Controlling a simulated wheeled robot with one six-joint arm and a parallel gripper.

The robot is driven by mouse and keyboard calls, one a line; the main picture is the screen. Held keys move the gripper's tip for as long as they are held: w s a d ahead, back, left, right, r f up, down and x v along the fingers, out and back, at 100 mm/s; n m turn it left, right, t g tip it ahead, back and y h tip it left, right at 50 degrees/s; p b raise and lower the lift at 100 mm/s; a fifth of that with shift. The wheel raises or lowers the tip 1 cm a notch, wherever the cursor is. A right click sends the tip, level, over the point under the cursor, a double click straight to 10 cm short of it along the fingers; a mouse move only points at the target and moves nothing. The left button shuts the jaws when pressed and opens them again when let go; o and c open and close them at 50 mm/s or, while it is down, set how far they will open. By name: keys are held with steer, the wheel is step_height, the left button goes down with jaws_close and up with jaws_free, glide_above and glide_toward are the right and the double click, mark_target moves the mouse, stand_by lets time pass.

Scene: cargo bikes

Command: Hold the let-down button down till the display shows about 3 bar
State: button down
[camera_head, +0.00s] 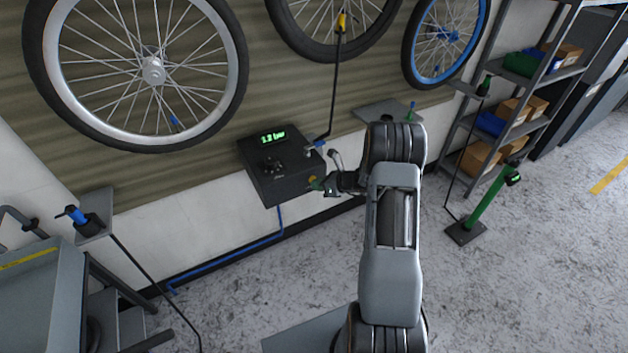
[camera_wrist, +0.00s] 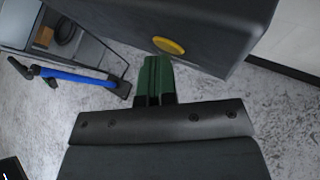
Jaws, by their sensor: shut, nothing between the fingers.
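The dark inflator box (camera_head: 272,188) is mounted on the wall, with a lit green display (camera_head: 272,137). The display reads a number ending in ".2 bar"; its first digit is too small to read surely. A round yellow button (camera_head: 311,178) sits on the box's right side; it also shows in the wrist view (camera_wrist: 169,46). No label on it is readable. My gripper (camera_head: 322,185) is beside that side of the box. In the wrist view, its green fingers (camera_wrist: 153,60) are shut and empty, tips just short of the button in the picture. I cannot tell whether they touch it.
A black hose (camera_head: 334,95) runs up from the box's right end. Wheels (camera_head: 152,70) hang above. A small shelf (camera_head: 388,112) is right of the box, and a green floor pump (camera_head: 490,203) stands farther right. The floor (camera_head: 300,270) below the box is clear.

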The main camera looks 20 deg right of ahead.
steer(key=shift+s, duration=0.2)
stand_by(0.7)
steer(key=shift+s+d, duration=0.1)
steer(key=shift+s, duration=0.55)
steer(key=shift+s, duration=0.1)
steer(key=shift+s+d, duration=0.15)
steer(key=shift+s, duration=1.05)
steer(key=shift+s+d, duration=0.15)
steer(key=shift+s, duration=1.05)
